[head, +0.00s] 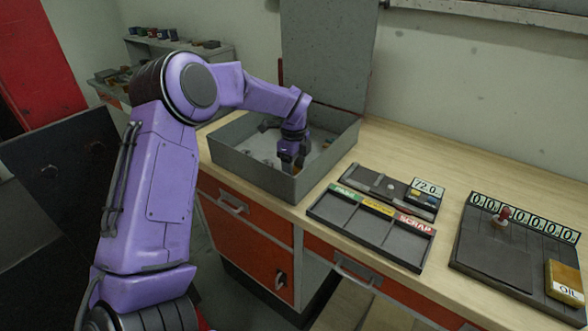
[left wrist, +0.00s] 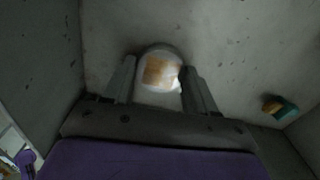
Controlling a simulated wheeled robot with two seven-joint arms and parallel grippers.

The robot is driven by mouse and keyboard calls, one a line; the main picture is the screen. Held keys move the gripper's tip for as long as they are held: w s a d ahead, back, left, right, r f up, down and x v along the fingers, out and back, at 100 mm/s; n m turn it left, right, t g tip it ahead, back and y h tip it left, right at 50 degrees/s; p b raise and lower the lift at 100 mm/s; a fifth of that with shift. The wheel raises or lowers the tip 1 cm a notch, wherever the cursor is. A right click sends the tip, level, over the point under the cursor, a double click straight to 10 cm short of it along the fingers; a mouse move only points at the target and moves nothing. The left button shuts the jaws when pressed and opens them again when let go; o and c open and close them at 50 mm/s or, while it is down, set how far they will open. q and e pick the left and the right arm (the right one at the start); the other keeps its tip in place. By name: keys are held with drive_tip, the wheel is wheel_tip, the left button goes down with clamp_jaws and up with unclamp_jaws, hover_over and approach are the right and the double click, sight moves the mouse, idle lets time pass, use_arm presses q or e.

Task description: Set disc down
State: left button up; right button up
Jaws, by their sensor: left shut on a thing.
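The disc (left wrist: 161,71) is pale and round with an orange-tan patch, seen between my fingers in the left wrist view. My left gripper (head: 289,165) reaches down into the open grey box (head: 240,167) on the bench. In the left wrist view, my left gripper (left wrist: 158,82) is shut on the disc, one finger on each side. The box's grey floor lies behind the disc; I cannot tell whether the disc touches it. In the head view the disc is not clearly made out. My right gripper is not in view.
A small green and orange thing (left wrist: 280,107) lies inside the box. Right of the box are a three-part tray (head: 362,225) with a SCRAP label, a 72.0 display (head: 426,187), a board (head: 495,258) with a red-topped knob, and a yellow OIL block (head: 564,282). The box's raised lid (head: 325,50) stands behind.

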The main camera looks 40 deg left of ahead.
use_arm(q)
drive_tip(key=shift+s+f, duration=0.1)
drive_tip(key=shift+s, duration=0.1)
drive_tip(key=o, duration=1.3)
drive_tip(key=shift+s, duration=0.1)
drive_tip(key=shift+o, duration=0.2)
drive_tip(key=shift+r, duration=0.45)
wheel_tip(320, 180, up, 12)
drive_tip(key=b, duration=0.2)
drive_tip(key=shift+f, duration=0.2)
